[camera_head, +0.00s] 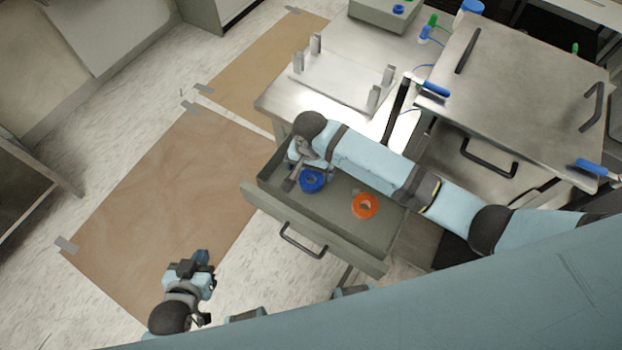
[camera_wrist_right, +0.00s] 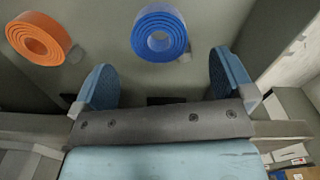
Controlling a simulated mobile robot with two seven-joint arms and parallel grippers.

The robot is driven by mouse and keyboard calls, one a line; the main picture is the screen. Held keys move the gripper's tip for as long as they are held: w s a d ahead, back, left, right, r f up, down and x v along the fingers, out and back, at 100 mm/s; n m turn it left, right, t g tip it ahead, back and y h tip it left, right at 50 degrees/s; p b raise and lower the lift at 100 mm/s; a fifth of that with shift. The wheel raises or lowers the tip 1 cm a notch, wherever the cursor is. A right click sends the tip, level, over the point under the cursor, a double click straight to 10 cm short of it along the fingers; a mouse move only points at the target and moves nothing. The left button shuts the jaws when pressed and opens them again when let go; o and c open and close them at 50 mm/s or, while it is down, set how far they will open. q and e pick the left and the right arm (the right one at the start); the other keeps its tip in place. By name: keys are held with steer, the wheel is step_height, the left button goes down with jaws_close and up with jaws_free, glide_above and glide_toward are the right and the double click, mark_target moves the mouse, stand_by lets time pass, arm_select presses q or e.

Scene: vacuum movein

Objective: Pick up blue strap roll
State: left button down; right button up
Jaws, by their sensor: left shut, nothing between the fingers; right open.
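The blue strap roll (camera_head: 313,180) lies in the open drawer (camera_head: 347,243), near its left end. In the right wrist view the blue strap roll (camera_wrist_right: 159,36) is ahead of the fingers, between their lines and apart from both. My right gripper (camera_head: 292,180) reaches down over the drawer beside the roll. In the wrist view my right gripper (camera_wrist_right: 160,85) is open and empty. My left gripper (camera_head: 203,262) is shut and empty, away from the drawer over the floor at the lower left.
An orange strap roll (camera_head: 365,206) lies in the same drawer, to the right of the blue one; it also shows in the wrist view (camera_wrist_right: 38,40). The drawer's walls surround both rolls. A metal worktop (camera_head: 345,60) stands behind. Brown floor covering (camera_head: 165,190) lies clear at left.

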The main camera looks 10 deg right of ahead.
mark_target(311, 179)
steer(key=shift+f, duration=3)
steer(key=c, duration=1.1)
steer(key=shift+o, duration=0.2)
steer(key=shift+r, duration=0.1)
